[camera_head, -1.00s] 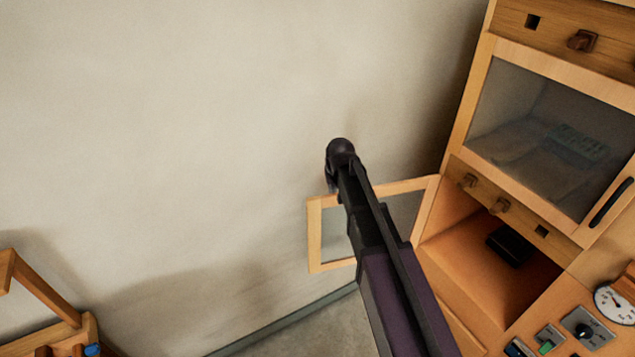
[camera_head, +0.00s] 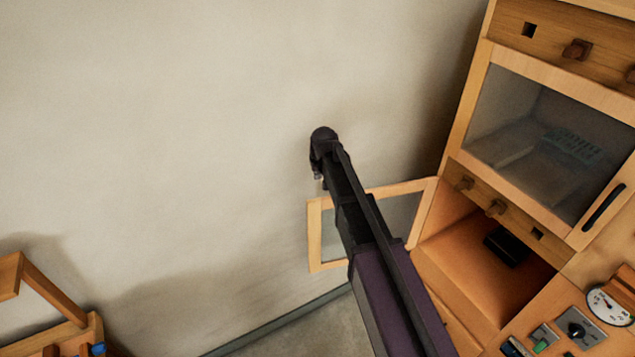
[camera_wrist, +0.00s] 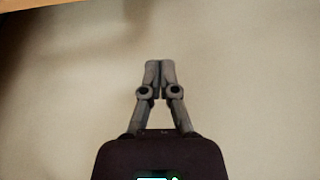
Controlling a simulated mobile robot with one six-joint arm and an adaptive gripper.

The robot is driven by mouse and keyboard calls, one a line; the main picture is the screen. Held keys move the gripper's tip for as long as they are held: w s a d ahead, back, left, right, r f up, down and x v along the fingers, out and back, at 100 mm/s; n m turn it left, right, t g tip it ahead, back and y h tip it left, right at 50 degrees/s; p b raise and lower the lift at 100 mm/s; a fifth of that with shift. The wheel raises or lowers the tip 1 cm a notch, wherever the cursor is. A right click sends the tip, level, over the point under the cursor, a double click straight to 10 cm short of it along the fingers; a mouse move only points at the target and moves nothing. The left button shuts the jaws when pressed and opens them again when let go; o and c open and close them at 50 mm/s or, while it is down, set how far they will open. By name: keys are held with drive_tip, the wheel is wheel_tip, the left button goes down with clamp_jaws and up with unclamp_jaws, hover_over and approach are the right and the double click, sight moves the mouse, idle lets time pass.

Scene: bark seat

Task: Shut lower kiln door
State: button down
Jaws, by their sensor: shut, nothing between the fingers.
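The lower kiln door (camera_head: 315,233) is a light wooden frame with a glass pane. In the head view it stands swung wide open to the left of the lower kiln opening (camera_head: 470,262). My arm crosses in front of it and hides part of its frame and pane. My gripper, at the far end of the arm, is mostly hidden behind the wrist in the head view, above the door's top edge. In the wrist view my gripper (camera_wrist: 160,68) is shut and empty, with its fingertips together against a plain pale wall. The door is not clearly visible there.
The upper kiln door (camera_head: 550,135) is closed, with a black handle (camera_head: 603,207). A dial gauge (camera_head: 610,305) and switches sit at lower right. A wooden rack (camera_head: 45,300) stands at lower left. Bare wall (camera_head: 170,130) fills the left.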

drive_tip(key=shift+b+x, duration=4.65)
drive_tip(key=shift+x, duration=0.4)
drive_tip(key=shift+s+d+r, duration=0.1)
drive_tip(key=shift+s+d, duration=0.1)
drive_tip(key=shift+s, duration=0.45)
drive_tip(key=shift+s+d+r, duration=0.1)
drive_tip(key=shift+s+d, duration=0.1)
drive_tip(key=shift+s, duration=0.45)
drive_tip(key=shift+s+d+r, duration=0.1)
drive_tip(key=shift+s+d, duration=0.1)
drive_tip(key=shift+s, duration=0.45)
